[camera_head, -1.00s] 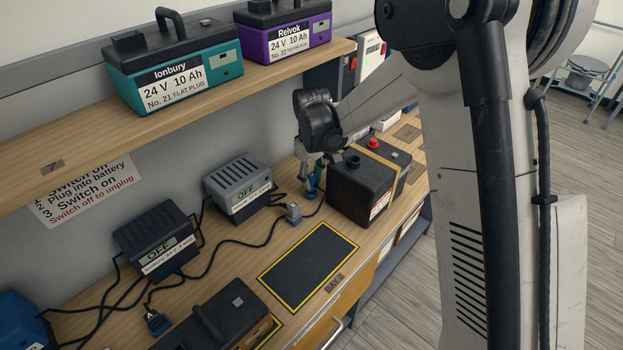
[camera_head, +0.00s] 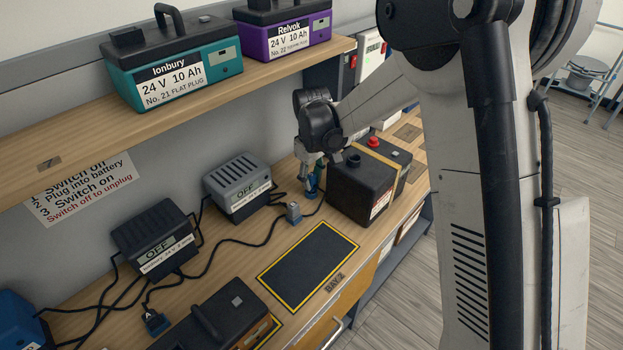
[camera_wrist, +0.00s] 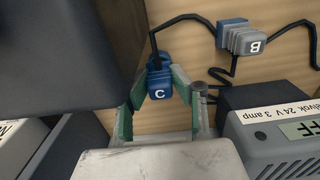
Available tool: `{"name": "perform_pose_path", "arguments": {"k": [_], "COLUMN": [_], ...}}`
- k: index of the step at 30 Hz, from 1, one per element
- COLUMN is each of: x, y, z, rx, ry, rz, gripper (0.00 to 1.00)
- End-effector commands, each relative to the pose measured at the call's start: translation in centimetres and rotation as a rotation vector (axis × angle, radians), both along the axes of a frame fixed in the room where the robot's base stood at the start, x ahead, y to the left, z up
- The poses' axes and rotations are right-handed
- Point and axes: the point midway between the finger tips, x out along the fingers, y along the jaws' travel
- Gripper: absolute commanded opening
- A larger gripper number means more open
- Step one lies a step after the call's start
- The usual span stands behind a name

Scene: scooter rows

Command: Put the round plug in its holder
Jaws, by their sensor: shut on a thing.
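My gripper (camera_wrist: 158,82) is shut on a blue plug marked C (camera_wrist: 159,86), with a black cable running from it. In the head view my gripper (camera_head: 313,180) is low over the bench, just left of the black battery, and mostly hides the plug. A second plug, grey and marked B (camera_wrist: 246,42), sits against a blue piece (camera_wrist: 231,27) in the wrist view; it also stands on the bench in the head view (camera_head: 293,213). I cannot tell the shape of plug C's face, nor whether it touches a holder or the bench.
A black battery with a strap (camera_head: 358,190) stands close on the right. A grey charger (camera_head: 237,185) and a dark charger (camera_head: 155,240), both reading OFF, stand along the wall with loose cables. The yellow-edged mat (camera_head: 308,265) is empty. A shelf (camera_head: 60,150) overhangs the bench.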

Motion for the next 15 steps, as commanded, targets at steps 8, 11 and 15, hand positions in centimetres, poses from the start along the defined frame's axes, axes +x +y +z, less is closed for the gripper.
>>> {"name": "perform_pose_path", "arguments": {"k": [8, 11, 15], "x": [0.00, 0.00, 0.00], "y": [0.00, 0.00, 0.00], "z": [-0.54, -0.71, -0.95], "rx": [0.000, 0.000, 0.000], "ry": [0.000, 0.000, 0.000], "rz": [0.000, 0.000, 0.000], "gripper": [0.00, 0.00, 0.00]}}
